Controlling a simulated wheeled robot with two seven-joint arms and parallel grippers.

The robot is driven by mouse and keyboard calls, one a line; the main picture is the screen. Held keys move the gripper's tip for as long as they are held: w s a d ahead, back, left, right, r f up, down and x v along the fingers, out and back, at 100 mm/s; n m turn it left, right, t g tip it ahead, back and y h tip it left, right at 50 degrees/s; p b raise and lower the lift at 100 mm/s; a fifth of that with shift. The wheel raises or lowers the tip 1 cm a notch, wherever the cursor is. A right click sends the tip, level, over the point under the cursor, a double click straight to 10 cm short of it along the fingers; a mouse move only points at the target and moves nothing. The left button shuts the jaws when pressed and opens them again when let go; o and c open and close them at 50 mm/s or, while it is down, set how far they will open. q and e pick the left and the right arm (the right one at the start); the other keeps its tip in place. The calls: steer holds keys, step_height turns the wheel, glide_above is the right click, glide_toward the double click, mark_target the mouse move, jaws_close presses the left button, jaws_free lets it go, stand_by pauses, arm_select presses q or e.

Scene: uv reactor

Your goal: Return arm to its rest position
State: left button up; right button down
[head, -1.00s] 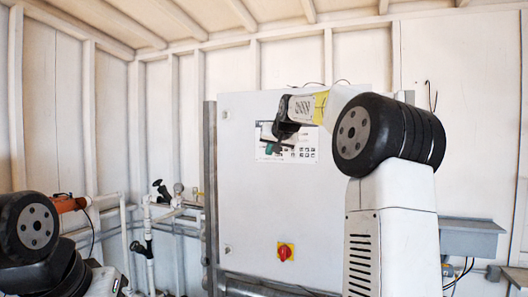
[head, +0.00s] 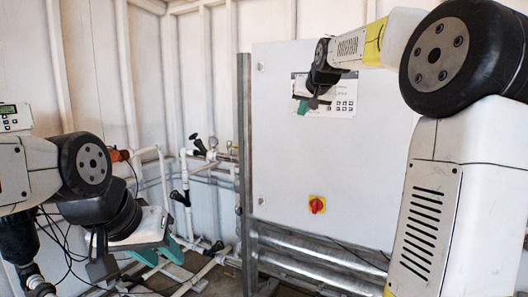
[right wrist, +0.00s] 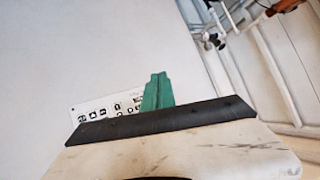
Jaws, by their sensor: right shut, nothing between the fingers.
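My right arm comes in from the right of the head view, raised and bent at a large black joint. Its gripper (head: 311,104) hangs in front of the white cabinet (head: 290,165), overlapping the left part of a label (head: 342,97). It is shut and empty. In the right wrist view its green fingers (right wrist: 157,92) are together in front of the cabinet. My left arm is folded low at the left of the head view. Its gripper (head: 159,255) points down and right, with its two green fingers apart and nothing seen between them.
Large metal pipes (head: 310,262) run below the cabinet.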

steer(key=s+a+f+g, duration=0.1)
steer(key=s+f, duration=0.6)
steer(key=s, duration=0.5)
steer(key=s+a+f+n+g, duration=0.1)
steer(key=s+a+f+g, duration=0.1)
steer(key=s+f, duration=0.6)
steer(key=s+a+f+n+g+y, duration=0.1)
steer(key=s+f, duration=0.7)
steer(key=s, duration=0.9)
steer(key=shift+a+g, duration=0.6)
steer(key=shift+a, duration=0.1)
